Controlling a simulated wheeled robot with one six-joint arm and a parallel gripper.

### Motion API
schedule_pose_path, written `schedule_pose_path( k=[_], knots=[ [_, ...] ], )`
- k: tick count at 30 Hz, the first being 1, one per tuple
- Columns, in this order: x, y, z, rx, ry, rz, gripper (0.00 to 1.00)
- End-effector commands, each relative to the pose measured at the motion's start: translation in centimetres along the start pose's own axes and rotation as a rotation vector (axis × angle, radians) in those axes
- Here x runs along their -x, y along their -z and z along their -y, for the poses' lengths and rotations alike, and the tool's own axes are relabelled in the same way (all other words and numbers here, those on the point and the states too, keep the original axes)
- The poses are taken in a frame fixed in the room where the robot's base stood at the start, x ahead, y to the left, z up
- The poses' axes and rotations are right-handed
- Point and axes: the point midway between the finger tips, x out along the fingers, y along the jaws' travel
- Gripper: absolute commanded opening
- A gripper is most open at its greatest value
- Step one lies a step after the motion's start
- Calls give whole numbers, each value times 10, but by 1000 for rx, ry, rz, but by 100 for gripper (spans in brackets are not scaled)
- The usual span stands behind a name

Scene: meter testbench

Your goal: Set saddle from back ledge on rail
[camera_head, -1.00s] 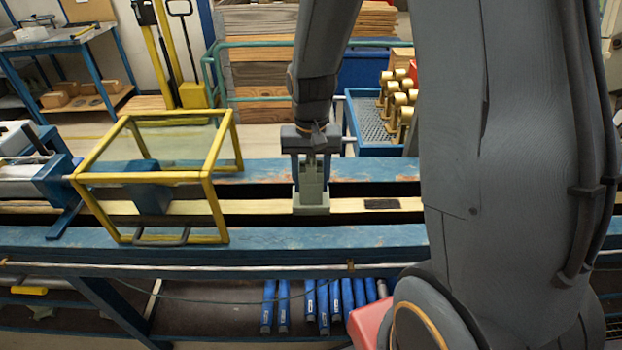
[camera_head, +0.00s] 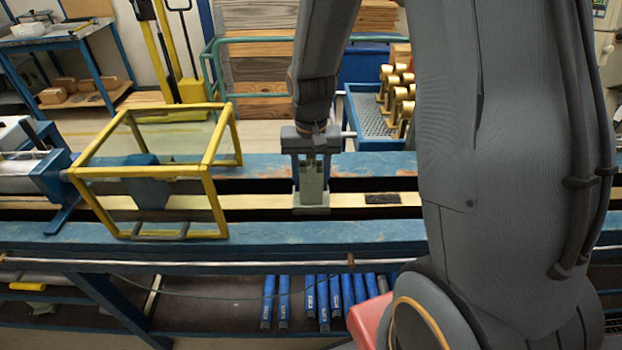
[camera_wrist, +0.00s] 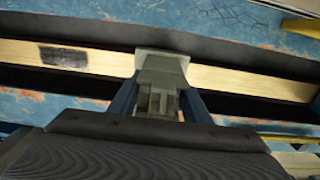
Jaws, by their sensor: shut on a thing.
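My gripper (camera_head: 311,172) points down over the bench and is shut on a grey-green saddle (camera_head: 311,197). The saddle's wider base is at the pale rail (camera_head: 260,202) that runs along the middle of the bench. In the wrist view the saddle (camera_wrist: 160,66) sits between the two blue fingers, and its base spans the width of the rail (camera_wrist: 240,80). Whether the base rests fully on the rail or hovers just above it, I cannot tell. The back ledge cannot be made out.
A yellow-framed clear guard (camera_head: 210,190) stands over the bench left of my gripper. A dark patch (camera_head: 382,198) marks the rail to the right. A blue tray (camera_head: 372,143) with several brass parts stands behind. Blue bars (camera_head: 335,298) lie on the shelf below.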

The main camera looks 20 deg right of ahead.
Motion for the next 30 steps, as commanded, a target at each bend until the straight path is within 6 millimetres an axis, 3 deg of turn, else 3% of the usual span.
schedule_pose_path(
  k=[30],
  knots=[
    [-6, 1, 0, 0, 1, -2, 0]
  ],
)
